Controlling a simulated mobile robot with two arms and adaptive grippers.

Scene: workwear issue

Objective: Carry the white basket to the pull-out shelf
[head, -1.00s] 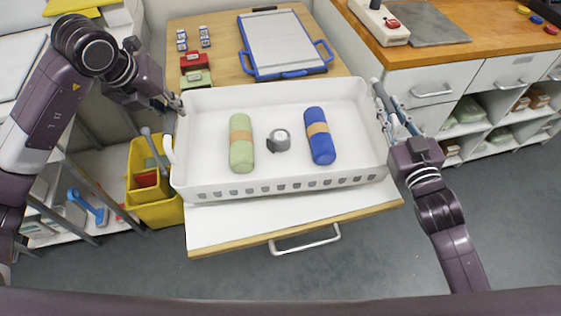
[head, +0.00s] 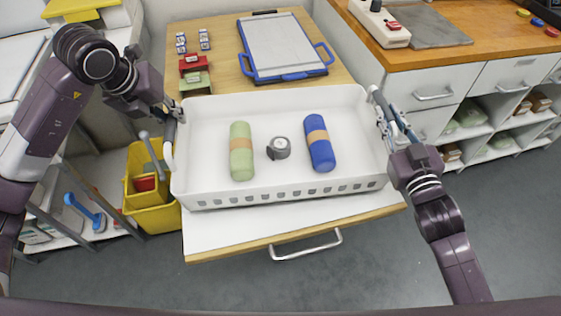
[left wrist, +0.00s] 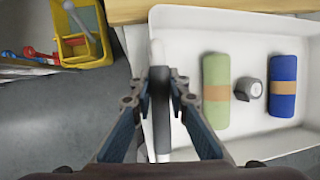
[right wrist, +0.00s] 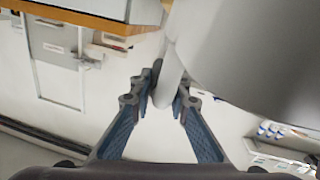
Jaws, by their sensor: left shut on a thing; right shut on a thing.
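The white basket (head: 277,195) is over the pull-out shelf (head: 225,228), whose white top and wooden front edge show below it. I cannot tell whether the basket touches the shelf. Inside lie a green roll (head: 241,152), a blue roll (head: 319,143) and a small grey-and-white item (head: 279,148) between them. My left gripper (head: 176,112) is shut on the basket's left handle, which shows in the left wrist view (left wrist: 160,110). My right gripper (head: 385,112) is shut on the right handle, seen in the right wrist view (right wrist: 166,82). The basket looks about level.
Behind the basket, a wooden tabletop (head: 215,62) holds a blue-framed clipboard (head: 283,45) and red and green boxes (head: 194,74). A yellow bucket (head: 150,190) stands at left. A wooden counter with drawers (head: 440,60) is at right. Open floor lies in front.

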